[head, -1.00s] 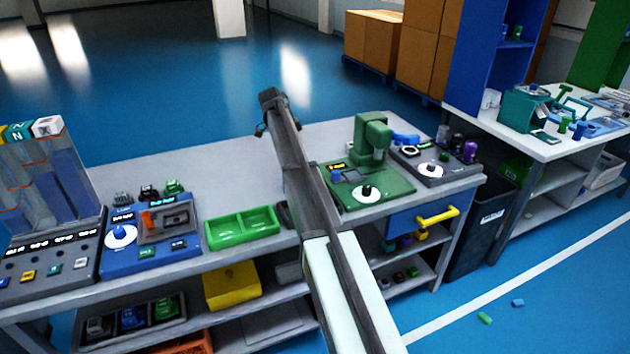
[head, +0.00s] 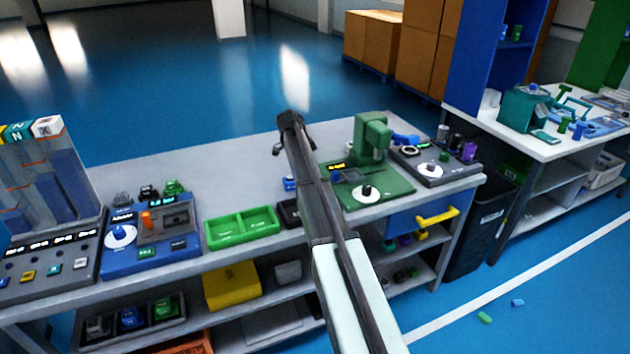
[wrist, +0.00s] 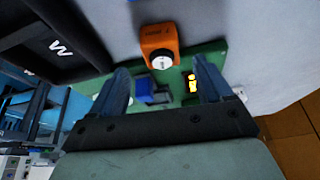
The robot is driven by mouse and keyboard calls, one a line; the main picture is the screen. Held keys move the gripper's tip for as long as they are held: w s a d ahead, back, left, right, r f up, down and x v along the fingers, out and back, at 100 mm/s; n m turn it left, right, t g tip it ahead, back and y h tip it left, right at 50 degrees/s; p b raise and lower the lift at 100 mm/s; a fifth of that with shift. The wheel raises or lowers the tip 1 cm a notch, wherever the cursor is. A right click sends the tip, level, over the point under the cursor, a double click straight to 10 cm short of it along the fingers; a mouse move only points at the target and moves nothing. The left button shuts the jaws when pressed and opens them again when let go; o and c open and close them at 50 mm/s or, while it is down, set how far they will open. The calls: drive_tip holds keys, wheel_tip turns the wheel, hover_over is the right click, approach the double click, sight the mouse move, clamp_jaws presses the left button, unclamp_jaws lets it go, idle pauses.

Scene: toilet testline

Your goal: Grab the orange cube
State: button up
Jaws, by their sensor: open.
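The orange cube (wrist: 160,45) shows in the wrist view on the grey tabletop, at the edge of the green station. A white round mark with a dark rim is on its near face. My gripper (wrist: 163,75) is open, with its two dark fingers apart. The cube lies beyond the fingertips, roughly centred between them, and is not held. In the head view my gripper (head: 290,128) is over the bench, and I cannot make out the cube there; my arm covers part of the bench.
The green station (head: 385,185) with its upright machine stands right of my arm. A small blue object (head: 290,184) and a green two-part tray (head: 242,228) are to the left. A dark box marked W (wrist: 60,45) is at the wrist view's upper left.

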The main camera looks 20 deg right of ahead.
drive_tip(key=shift+x, duration=2.35)
drive_tip(key=shift+w+a, duration=0.1)
drive_tip(key=shift+w, duration=0.1)
drive_tip(key=shift+c, duration=0.3)
drive_tip(key=c, duration=1.1)
